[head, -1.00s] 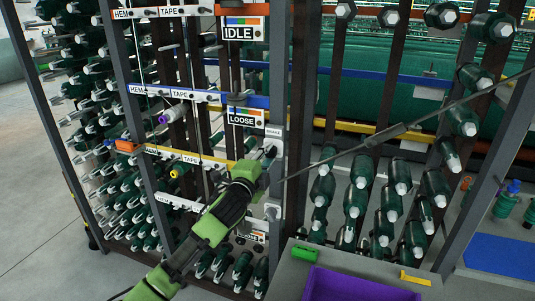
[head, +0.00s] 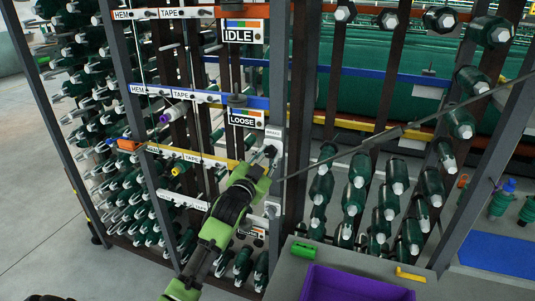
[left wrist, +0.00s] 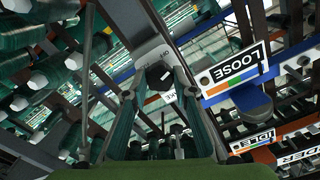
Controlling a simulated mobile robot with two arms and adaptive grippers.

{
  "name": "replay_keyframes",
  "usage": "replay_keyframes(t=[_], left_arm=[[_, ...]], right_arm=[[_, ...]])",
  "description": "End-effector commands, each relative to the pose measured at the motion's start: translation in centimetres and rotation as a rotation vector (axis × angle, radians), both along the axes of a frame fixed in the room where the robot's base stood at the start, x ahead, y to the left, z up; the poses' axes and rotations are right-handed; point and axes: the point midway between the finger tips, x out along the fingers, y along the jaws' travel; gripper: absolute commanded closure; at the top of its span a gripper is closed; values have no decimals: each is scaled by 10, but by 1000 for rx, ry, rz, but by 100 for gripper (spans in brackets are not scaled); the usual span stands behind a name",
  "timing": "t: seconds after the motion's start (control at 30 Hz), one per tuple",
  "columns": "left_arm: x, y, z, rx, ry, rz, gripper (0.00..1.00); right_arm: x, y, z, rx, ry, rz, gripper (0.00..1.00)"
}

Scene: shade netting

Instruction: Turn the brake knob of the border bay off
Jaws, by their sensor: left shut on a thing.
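My left gripper (head: 266,158) is at a brake plate (head: 272,134) on the grey post, below the LOOSE sign (head: 246,118). In the left wrist view a dark knob (left wrist: 159,77) with a white mark sits between the fingertips of the left gripper (left wrist: 158,88), which are shut on it. In the head view the gripper partly covers this knob. Which bay the knob belongs to cannot be read at the plate. Another plate with a knob (head: 271,210) is lower on the same post. My right gripper is not in view.
An IDLE sign (head: 243,32) hangs above. Racks of green spools stand on both sides of the post. A thin dark rod crosses in front at the right. A purple bin (head: 350,284) and a green block (head: 304,250) are at the front.

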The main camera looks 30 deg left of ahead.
Motion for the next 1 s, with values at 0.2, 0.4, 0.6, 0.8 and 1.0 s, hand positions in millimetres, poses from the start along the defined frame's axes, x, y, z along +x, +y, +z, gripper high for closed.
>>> replay_keyframes(t=[0.2, 0.4, 0.6, 0.8, 1.0], left_arm=[[0, -1, -1, -194, -42, 1, 96], [0, -1, -1, -336, -76, 1, 96], [0, -1, -2, -432, -99, 1, 96], [0, -1, -3, -483, -110, 1, 96], [0, -1, -3, -498, -113, 1, 96]], right_arm=[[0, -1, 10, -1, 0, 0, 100], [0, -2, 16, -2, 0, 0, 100], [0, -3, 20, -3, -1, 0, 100], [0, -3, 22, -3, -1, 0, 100], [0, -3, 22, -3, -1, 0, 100]])
